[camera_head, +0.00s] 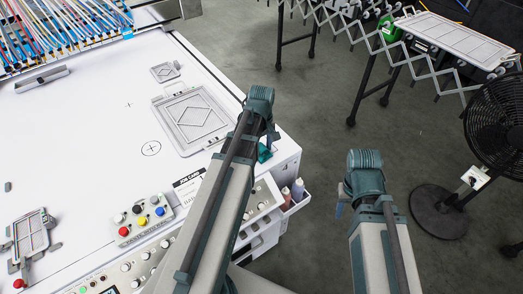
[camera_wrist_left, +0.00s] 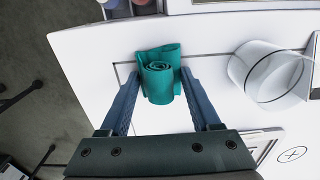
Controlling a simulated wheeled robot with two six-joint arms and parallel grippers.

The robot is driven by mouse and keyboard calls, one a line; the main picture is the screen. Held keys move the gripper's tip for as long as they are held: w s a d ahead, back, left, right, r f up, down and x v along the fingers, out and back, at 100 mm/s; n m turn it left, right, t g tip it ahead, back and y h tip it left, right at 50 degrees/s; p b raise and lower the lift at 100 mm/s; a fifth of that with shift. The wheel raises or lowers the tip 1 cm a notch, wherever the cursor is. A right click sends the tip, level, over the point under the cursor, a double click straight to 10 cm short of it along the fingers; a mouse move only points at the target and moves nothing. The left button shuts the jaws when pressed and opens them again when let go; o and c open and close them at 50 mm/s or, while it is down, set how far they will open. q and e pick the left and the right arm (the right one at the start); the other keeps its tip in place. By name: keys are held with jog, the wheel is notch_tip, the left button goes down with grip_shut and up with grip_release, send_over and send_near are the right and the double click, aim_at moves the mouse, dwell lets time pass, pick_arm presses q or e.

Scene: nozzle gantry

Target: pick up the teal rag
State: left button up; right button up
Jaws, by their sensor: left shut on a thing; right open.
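The teal rag (camera_wrist_left: 160,75), rolled up, lies between the fingertips of my left gripper (camera_wrist_left: 160,84) in the left wrist view, over the white table top. My left gripper is shut on it. In the head view only a small part of the rag (camera_head: 264,154) shows beside the end of my left arm, near the table's right edge. My right gripper (camera_head: 340,208) is out over the floor, right of the table, empty and open; its fingers are mostly hidden by my wrist.
A clear round container (camera_wrist_left: 272,72) stands right of the rag in the left wrist view. A grey diamond-patterned frame (camera_head: 192,118) lies on the table. Bottles (camera_head: 297,189) sit in a side holder. A fan (camera_head: 497,128) stands at the right; the floor between is open.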

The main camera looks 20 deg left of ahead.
aim_at(261, 146)
pick_arm(q)
jog(key=shift+r, duration=0.1)
notch_tip(261, 146, up, 10)
jog(key=p, duration=1)
jog(key=o, duration=0.7)
jog(key=c, duration=0.5)
jog(key=shift+c, duration=0.2)
